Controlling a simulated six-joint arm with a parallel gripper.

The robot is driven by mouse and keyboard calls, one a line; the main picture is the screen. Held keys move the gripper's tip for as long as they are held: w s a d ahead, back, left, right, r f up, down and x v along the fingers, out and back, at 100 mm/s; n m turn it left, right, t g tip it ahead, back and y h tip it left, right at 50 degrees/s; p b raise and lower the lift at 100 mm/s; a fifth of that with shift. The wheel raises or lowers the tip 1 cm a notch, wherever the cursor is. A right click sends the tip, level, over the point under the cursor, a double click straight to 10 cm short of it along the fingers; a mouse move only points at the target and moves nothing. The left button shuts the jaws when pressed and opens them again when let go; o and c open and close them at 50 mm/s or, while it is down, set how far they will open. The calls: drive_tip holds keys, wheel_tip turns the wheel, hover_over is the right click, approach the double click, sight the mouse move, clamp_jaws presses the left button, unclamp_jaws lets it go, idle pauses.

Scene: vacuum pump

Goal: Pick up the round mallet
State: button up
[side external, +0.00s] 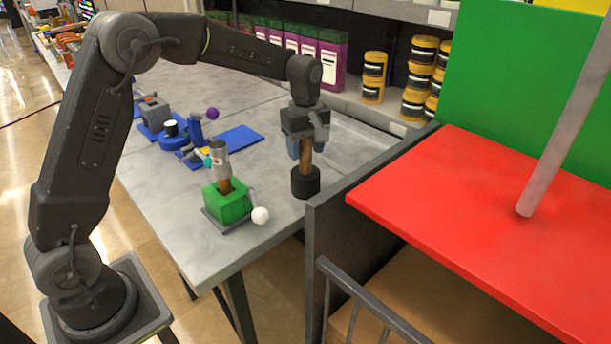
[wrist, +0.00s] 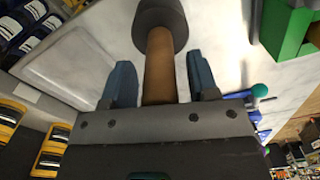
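The round mallet (side external: 306,184) stands head down on the grey table, with a black round head and a brown wooden handle pointing up. My gripper (side external: 306,150) is above the head, with its blue fingers around the handle. In the wrist view, the mallet's black head (wrist: 160,22) lies beyond the fingertips. There my gripper (wrist: 160,75) is open, with the handle between its fingers and a gap showing on both sides. The handle's top end is hidden by the gripper body.
A green block (side external: 228,204) holding a grey-headed tool (side external: 219,160) stands to the left, with a white ball (side external: 260,215) beside it. Blue pump parts (side external: 180,135) lie farther back. A dark cabinet edge and red panel (side external: 470,190) rise close on the right.

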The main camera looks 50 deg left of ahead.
clamp_jaws()
drive_tip(key=shift+r, duration=0.2)
idle(0.6)
drive_tip(key=shift+r, duration=0.6)
wheel_tip(320, 180, up, 3)
drive_tip(key=shift+f, duration=0.2)
drive_tip(key=s+a+r, duration=0.6)
drive_tip(key=a+r, duration=0.1)
drive_tip(key=a, duration=0.3)
drive_tip(key=s+d+r, duration=0.4)
drive_tip(key=s+r, duration=0.8)
drive_tip(key=r, duration=0.3)
drive_tip(key=shift+r, duration=0.4)
